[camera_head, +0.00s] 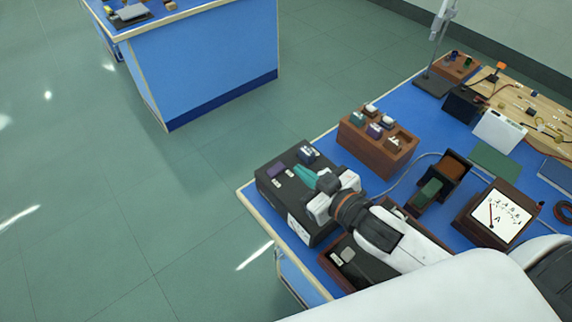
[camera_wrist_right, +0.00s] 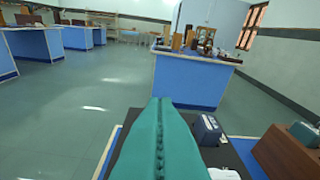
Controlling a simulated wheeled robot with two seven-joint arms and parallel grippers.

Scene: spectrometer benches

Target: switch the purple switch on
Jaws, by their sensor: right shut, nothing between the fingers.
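A black box (camera_head: 267,187) stands at the near left corner of the blue bench. A purple switch (camera_head: 276,170) sits on its top, left of my right gripper; whether it is on or off is too small to tell. My right gripper (camera_head: 299,170) has teal fingers, shut and empty, over the box top between the purple switch and a blue switch (camera_head: 308,154). In the right wrist view the shut fingers (camera_wrist_right: 160,102) fill the middle, with the blue switch (camera_wrist_right: 207,130) on their right. The purple switch does not show there. My left gripper is not in view.
A wooden block (camera_head: 365,150) behind carries several coloured pieces, one purple (camera_head: 375,130). An ammeter (camera_head: 497,215) and a dark holder with a green piece (camera_head: 430,191) stand to the right. A cable runs past the holder. Another blue bench (camera_head: 205,65) stands across the floor.

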